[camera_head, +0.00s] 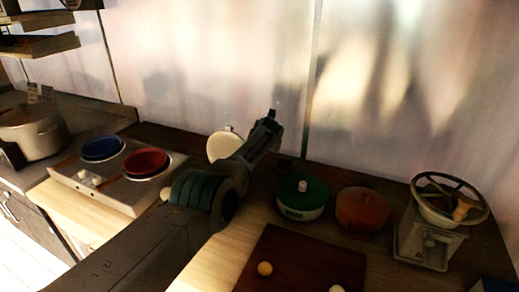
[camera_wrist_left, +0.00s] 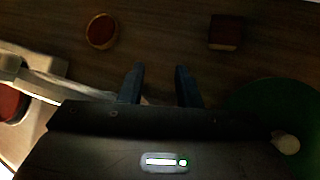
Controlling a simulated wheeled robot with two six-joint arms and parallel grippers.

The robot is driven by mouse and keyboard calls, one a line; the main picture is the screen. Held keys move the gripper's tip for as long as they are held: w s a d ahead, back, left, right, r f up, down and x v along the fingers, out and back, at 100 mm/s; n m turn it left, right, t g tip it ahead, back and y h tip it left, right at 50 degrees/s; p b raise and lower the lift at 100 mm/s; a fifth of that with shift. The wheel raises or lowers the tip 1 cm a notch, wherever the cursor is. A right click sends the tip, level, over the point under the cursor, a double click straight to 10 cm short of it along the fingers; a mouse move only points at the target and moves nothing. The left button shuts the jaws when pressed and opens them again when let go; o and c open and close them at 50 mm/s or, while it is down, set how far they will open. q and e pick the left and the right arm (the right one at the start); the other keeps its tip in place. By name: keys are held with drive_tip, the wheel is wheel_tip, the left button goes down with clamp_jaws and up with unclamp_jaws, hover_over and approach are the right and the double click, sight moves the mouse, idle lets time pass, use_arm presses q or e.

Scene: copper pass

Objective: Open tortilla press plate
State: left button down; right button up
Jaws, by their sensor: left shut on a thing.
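A cream round plate (camera_head: 224,146), which looks like the press plate, stands steeply raised behind my left arm in the head view. A small knob shows at its top; its base is hidden. In the left wrist view a pale plate edge (camera_wrist_left: 62,84) is seen nearly edge-on and runs toward my fingers. My left gripper (camera_head: 270,122) is high, just right of the plate. Its fingers also show in the left wrist view (camera_wrist_left: 158,86), slightly apart and shut on what looks like the plate's edge or handle; the contact is dark. My right gripper is out of view.
A green-lidded pot (camera_head: 302,197) and an orange-red pot (camera_head: 362,210) stand to the right. A dark board (camera_head: 290,265) lies in front. A round container (camera_wrist_left: 102,32) and square box (camera_wrist_left: 226,32) lie beyond my fingers.

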use_arm(q)
drive_tip(key=shift+s+d+f, duration=0.25)
drive_tip(key=shift+d+f, duration=0.05)
drive_tip(key=shift+f, duration=0.3)
drive_tip(key=c, duration=1.4)
unclamp_jaws()
drive_tip(key=shift+o, duration=1.4)
drive_tip(key=shift+w+r, duration=0.2)
drive_tip(key=shift+r, duration=0.1)
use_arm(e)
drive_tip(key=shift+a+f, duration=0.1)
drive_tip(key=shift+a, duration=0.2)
use_arm(q)
drive_tip(key=shift+r, duration=0.1)
